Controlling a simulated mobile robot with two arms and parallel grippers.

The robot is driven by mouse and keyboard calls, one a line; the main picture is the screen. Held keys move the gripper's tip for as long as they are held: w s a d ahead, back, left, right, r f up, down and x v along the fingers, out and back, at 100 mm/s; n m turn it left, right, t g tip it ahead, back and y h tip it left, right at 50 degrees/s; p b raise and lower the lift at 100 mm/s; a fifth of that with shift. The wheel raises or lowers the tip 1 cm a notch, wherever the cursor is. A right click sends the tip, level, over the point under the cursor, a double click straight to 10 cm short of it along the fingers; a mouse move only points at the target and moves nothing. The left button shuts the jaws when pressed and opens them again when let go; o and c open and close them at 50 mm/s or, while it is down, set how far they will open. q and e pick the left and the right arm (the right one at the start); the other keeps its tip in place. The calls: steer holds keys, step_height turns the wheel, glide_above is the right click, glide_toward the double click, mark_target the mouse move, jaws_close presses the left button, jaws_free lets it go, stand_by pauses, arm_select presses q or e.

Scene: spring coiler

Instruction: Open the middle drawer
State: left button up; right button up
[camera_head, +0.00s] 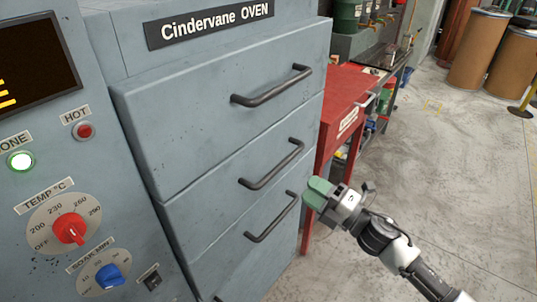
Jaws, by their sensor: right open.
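The grey-blue Cindervane oven (100,30) has a stack of drawers with dark bar handles. The top drawer (190,115) has the top handle (272,87). Below it is a second drawer (205,205) with its handle (272,166). A third handle (272,217) is lower down, and part of another shows at the bottom edge. The full stack is cut off, so I cannot tell which drawer is the middle one. My right gripper (317,192), with green fingertips, is open and empty, just right of the third handle's upper end. Contact is not clear. My left gripper is out of view.
The oven's panel on the left has a red knob (69,230), a blue knob (110,275) and lamps. A red table (345,95) stands close behind the oven's right side. Brown drums (478,48) stand at the back right. The concrete floor (450,150) at right is clear.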

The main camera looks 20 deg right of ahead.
mark_target(279, 165)
steer(key=x, duration=0.2)
steer(key=p+x, duration=0.1)
steer(key=shift+w+a+r, duration=0.15)
steer(key=shift+a+r, duration=0.15)
steer(key=shift+r, duration=0.15)
steer(key=shift+f+p+x, duration=0.15)
steer(key=shift+p+x, duration=0.2)
steer(key=shift+x, duration=1.2)
steer(key=shift+f+p+x, duration=0.2)
steer(key=shift+p+x, duration=0.15)
steer(key=shift+x, duration=1.2)
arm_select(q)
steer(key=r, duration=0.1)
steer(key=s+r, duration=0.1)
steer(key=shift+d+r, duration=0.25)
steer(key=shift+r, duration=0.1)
arm_select(e)
steer(key=shift+w, duration=0.1)
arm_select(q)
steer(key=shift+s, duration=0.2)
arm_select(e)
jaws_close()
